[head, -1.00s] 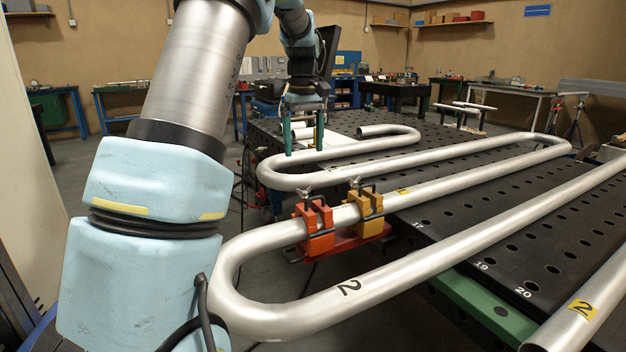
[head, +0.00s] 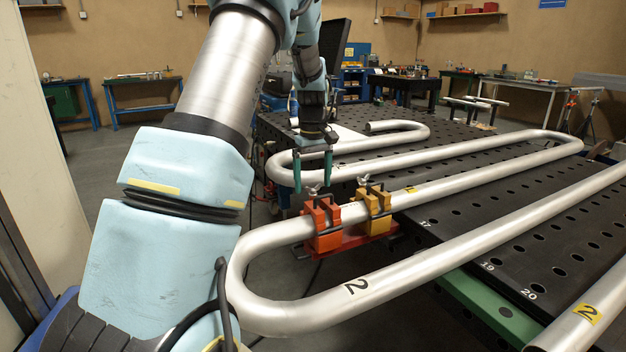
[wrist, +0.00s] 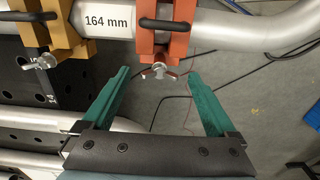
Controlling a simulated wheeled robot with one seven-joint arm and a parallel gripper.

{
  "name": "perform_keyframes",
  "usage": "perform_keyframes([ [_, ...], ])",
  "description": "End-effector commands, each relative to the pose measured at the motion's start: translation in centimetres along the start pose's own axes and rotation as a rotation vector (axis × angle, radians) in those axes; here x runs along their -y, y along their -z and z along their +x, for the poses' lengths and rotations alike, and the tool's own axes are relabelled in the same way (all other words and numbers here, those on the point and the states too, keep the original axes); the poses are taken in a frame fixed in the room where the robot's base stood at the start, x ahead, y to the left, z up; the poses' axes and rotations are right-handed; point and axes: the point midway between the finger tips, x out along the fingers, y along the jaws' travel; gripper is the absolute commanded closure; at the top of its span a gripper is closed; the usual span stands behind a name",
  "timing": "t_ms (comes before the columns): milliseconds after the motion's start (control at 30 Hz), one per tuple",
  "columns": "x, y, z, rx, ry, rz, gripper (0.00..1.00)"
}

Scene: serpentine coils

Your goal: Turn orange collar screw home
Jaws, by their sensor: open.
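The orange collar (head: 323,228) is clamped around the silver pipe near its left bend. Its wing screw (head: 312,191) sticks up from its top. In the wrist view the orange collar (wrist: 164,32) is at the top centre, with its silver wing screw (wrist: 159,71) pointing towards me. My gripper (head: 312,187) is open, its green fingers close to the screw. In the wrist view my gripper (wrist: 160,75) has one finger on each side of the screw, with gaps on both sides. I see no contact.
A yellow collar (head: 377,210) with its own wing screw (wrist: 40,62) sits close beside the orange one. A red support (head: 352,240) lies beneath both. The pipe coil (head: 480,190) runs across the black perforated table (head: 480,225).

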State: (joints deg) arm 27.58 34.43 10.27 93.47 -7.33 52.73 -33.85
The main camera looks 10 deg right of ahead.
Motion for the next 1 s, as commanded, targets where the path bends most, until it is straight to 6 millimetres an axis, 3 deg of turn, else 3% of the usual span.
perform_keyframes([
  [67,0.00,0.00,-0.01,0.000,0.000,0.000,0.11],
  [800,0.04,0.02,-0.05,0.000,0.001,0.000,0.94],
  [1000,0.04,0.02,-0.05,0.000,0.001,0.012,0.94],
])
